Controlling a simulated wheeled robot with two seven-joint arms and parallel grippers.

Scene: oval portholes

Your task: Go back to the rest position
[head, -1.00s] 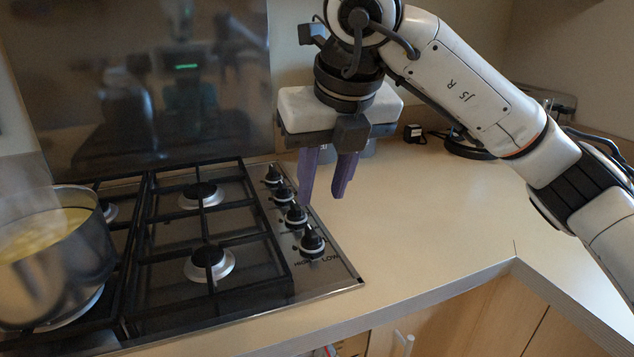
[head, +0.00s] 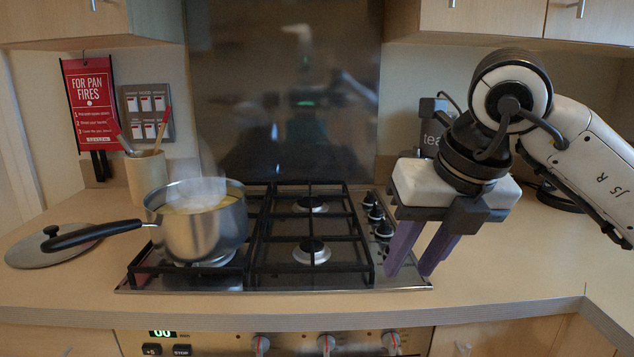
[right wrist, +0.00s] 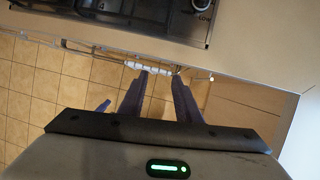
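My right gripper (head: 410,273) hangs over the right edge of the stove, near the knobs, with its purple fingers pointing down. The fingers are apart with nothing between them. In the right wrist view the two fingers (right wrist: 159,78) also stand apart and empty, with the floor and counter front beyond. My left arm and gripper do not show in the head view.
A steaming steel pot (head: 200,228) stands on the left burners of the gas stove (head: 345,283), its handle pointing left. A lid (head: 50,252) lies on the counter. A utensil holder (head: 147,180) stands behind. Cabinets (head: 505,15) hang above my right arm. The right counter is mostly clear.

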